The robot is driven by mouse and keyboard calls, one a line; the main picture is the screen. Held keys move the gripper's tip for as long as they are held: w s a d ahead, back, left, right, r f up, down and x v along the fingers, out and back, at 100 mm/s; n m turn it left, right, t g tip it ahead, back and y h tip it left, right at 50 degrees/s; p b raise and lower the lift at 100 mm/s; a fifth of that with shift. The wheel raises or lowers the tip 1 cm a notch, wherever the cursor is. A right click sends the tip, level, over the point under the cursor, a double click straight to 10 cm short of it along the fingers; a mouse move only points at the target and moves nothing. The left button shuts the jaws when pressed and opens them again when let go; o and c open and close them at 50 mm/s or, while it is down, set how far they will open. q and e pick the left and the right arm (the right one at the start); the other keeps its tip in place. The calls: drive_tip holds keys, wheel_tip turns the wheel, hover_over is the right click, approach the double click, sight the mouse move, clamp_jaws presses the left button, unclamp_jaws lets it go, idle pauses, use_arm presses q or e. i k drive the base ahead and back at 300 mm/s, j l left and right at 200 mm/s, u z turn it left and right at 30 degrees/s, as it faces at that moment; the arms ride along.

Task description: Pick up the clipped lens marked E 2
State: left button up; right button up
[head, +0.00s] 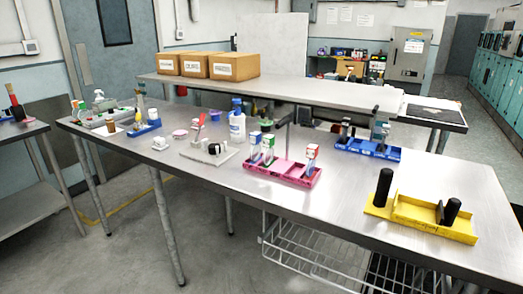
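I cannot make out a clipped lens marked E 2, since the markings are too small to read. Several racks stand on the long steel table (330,203). A pink rack (292,180) holds several upright white items with coloured parts. A blue rack (372,153) behind it to the right holds upright dark and grey items. A yellow rack (410,218) at the near right holds black cylinders (383,188), one at each end. Neither of my grippers shows in the head view.
A white board (207,154) with small white and black items lies left of the pink rack. The table's front middle is clear.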

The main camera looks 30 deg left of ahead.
sight(255, 137)
drive_tip(key=i+j, duration=0.1)
drive_tip(key=j, duration=0.75)
drive_tip(key=i+j, duration=0.1)
drive_tip(key=j, duration=0.7)
